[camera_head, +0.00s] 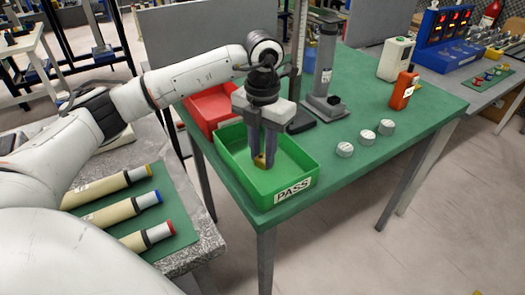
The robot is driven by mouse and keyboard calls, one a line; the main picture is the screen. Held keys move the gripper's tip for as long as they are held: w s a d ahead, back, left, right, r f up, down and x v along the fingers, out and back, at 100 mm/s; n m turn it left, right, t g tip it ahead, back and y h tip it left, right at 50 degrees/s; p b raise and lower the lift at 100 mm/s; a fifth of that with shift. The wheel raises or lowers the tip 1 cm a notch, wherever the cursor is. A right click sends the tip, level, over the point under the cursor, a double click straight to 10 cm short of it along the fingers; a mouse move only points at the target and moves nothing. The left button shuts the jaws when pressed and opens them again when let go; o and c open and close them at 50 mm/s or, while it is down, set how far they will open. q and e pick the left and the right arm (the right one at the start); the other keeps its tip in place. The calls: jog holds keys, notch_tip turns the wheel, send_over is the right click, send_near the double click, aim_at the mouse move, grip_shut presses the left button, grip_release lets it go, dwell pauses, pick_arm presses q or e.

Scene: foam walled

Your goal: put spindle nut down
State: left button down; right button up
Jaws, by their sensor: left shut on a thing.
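The spindle nut (260,161) is a small brass-coloured piece at the tips of my left gripper (264,155). The left gripper points down and is shut on it, inside the outline of the green bin (289,190) marked PASS. The nut is low in the bin; I cannot tell whether it touches the floor. The fingers hide part of the nut. My right gripper is not in view.
A red bin (207,106) stands just behind the green one. A grey column gauge (325,62), an orange bottle (403,90) and three silver knobs (367,137) stand on the green table (425,110). Capped tubes (127,212) lie at the left.

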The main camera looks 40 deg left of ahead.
aim_at(263, 158)
pick_arm(q)
jog(key=c, duration=1.5)
grip_release()
jog(key=shift+f, duration=0.1)
notch_tip(263, 158, up, 12)
jog(key=shift+r+p, duration=0.2)
jog(key=shift+p, duration=0.1)
